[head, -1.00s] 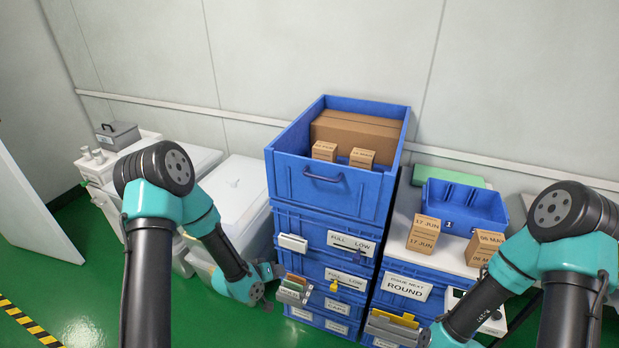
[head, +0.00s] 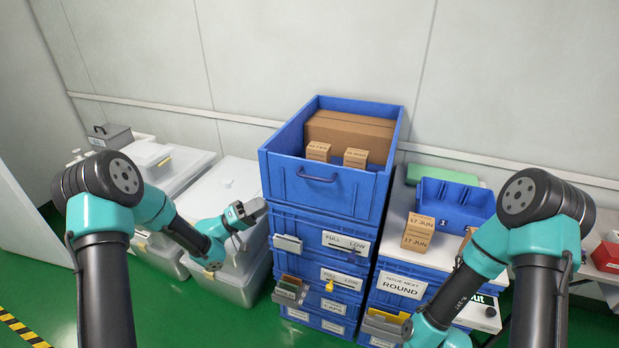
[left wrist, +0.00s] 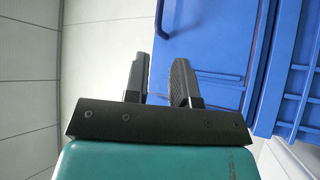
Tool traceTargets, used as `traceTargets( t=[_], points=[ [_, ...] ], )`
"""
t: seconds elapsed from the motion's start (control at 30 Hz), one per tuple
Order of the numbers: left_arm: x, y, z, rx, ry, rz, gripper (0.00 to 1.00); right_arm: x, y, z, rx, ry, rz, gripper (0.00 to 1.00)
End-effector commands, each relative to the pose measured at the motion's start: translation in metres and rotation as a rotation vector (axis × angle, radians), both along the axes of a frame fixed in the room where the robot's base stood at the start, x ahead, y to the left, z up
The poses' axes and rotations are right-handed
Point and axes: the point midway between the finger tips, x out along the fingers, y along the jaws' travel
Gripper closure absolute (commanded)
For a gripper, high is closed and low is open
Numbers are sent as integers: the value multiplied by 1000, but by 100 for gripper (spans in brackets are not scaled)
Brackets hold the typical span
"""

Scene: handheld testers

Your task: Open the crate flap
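My left gripper (head: 252,211) is beside the crate's left front edge, apart from the handle. In the left wrist view, its two dark fingers (left wrist: 160,78) have an empty gap between them. The blue crate front (left wrist: 215,45) fills the right of that view, with the handle (left wrist: 160,20) beyond the fingertips. My right arm reaches down at the lower right; its gripper is not in view.
Cardboard boxes (head: 350,130) sit inside the top crate. Labelled blue crates (head: 340,258) are stacked below it, with card holders sticking out. White lidded bins (head: 225,190) stand left of the stack. A small blue bin (head: 455,203) and a carton stand at right.

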Motion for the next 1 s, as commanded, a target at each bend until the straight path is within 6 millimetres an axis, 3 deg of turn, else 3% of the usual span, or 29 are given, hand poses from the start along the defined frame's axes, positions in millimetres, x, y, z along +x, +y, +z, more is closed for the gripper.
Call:
traceTargets(
  t=[0.33, 1.0],
  points=[
    [9, -19, 8, 2, -2, -1, 76, 0, 0, 0, 0, 0, 0, 57],
    [53, -113, 51, 1, -1, -1, 76, 0, 0, 0, 0, 0, 0, 57]
  ],
)
